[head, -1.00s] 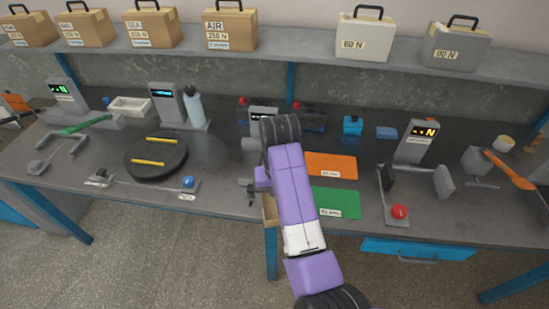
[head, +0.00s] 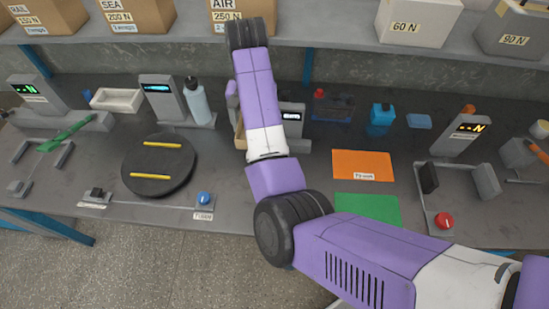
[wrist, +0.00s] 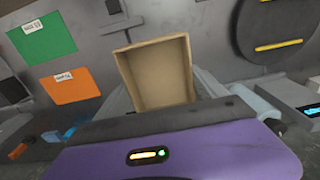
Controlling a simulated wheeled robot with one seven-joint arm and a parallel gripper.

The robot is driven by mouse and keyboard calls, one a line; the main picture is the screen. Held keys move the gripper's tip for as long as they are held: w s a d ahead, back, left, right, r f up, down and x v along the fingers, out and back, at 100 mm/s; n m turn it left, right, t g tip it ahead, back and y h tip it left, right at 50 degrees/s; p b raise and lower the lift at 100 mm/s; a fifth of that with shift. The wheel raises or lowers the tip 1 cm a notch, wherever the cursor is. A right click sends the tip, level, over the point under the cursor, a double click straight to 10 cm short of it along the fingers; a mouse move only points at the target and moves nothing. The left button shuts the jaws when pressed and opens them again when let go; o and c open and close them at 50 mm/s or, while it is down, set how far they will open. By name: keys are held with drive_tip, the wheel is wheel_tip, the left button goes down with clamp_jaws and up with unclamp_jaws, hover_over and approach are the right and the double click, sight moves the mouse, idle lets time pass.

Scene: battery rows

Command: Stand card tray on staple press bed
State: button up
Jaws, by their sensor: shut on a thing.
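The card tray (wrist: 155,75) is a tan open box. It fills the middle of the wrist view, just beyond my gripper (wrist: 160,116), which is shut on it. The fingertips are hidden there. In the head view a narrow tan strip of the card tray (head: 240,132) shows left of my arm, by a grey station with a small lit display (head: 291,116). That station is partly covered by my arm. I cannot tell for sure that it is the staple press, nor whether the tray touches its bed.
A black round plate with yellow bars (head: 158,165) lies to the left. A bottle (head: 198,102) stands near the tray's left. Orange (head: 362,165) and green (head: 367,209) mats and a clamp station with a red button (head: 444,221) are to the right. A shelf with boxes hangs above.

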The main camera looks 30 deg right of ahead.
drive_tip(key=shift+d+f, duration=0.2)
drive_tip(key=shift+f, duration=0.4)
drive_tip(key=f+b, duration=0.2)
drive_tip(key=f, duration=0.2)
drive_tip(key=f+b, duration=0.2)
drive_tip(key=f, duration=0.3)
drive_tip(key=f+b, duration=0.2)
drive_tip(key=f, duration=0.2)
drive_tip(key=shift+s+a+f, duration=0.25)
drive_tip(key=shift+a+f, duration=0.05)
drive_tip(key=shift+f, duration=2.5)
drive_tip(key=shift+f, duration=0.1)
drive_tip(key=o, duration=1.4)
